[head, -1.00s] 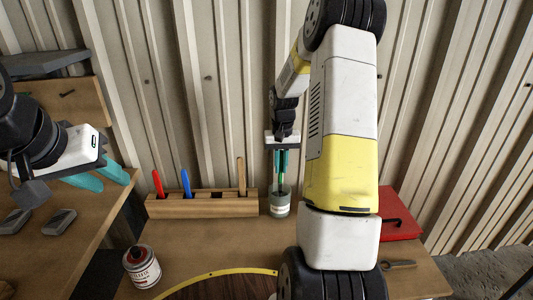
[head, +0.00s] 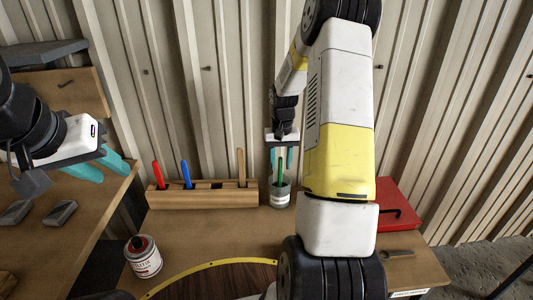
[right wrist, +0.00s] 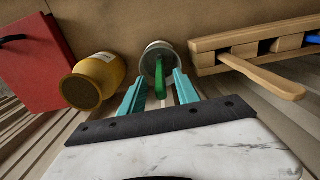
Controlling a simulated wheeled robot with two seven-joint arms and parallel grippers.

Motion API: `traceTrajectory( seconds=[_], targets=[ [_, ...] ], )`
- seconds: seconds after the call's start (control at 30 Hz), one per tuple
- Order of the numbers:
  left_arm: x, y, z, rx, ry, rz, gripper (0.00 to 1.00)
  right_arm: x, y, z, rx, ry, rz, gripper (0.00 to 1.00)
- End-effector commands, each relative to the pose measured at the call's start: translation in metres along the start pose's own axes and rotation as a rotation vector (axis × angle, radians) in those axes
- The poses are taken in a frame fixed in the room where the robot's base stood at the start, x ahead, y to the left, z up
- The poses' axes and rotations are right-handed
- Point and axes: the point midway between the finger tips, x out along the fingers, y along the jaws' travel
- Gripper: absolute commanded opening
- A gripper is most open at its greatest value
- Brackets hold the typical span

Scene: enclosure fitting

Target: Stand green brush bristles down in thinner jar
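The green brush (head: 281,171) stands in the thinner jar (head: 280,196), handle up and leaning slightly; its bristle end is hidden inside the jar. In the right wrist view the green handle (right wrist: 160,78) rises from the jar's mouth (right wrist: 157,52). My right gripper (head: 281,168) is above the jar, open, with its teal fingers apart on either side of the handle's upper part. The right wrist view shows gaps between the handle and both fingers (right wrist: 158,85). My left gripper (head: 114,176) is open and empty over the side bench at the left.
A wooden rack (head: 205,199) with red, blue and wooden handles stands left of the jar. A yellow jar (right wrist: 98,79) and a red box (head: 397,204) are on the other side. A labelled can (head: 144,259) stands at the front left.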

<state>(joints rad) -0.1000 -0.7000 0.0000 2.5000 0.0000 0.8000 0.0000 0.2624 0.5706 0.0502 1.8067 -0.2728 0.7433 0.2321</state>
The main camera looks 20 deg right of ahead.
Motion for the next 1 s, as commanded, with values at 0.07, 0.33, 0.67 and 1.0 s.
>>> traceTrajectory(
  seconds=[0.07,0.33,0.67,1.0],
  targets=[
    [0.0,0.0,0.0,0.0,0.0,0.0,0.36,0.0,0.0,0.0,0.0,0.0,0.0,0.38],
    [0.0,0.0,0.0,0.0,0.0,0.0,0.36,-0.011,0.0,-0.001,0.001,0.003,0.0,0.38],
    [0.0,0.0,0.0,0.0,0.0,0.0,0.36,-0.065,0.0,-0.001,0.0,0.004,0.0,0.38],
    [0.0,0.0,0.0,0.0,0.0,0.0,0.36,-0.078,0.0,0.0,0.0,-0.001,0.0,0.38]
  ],
)
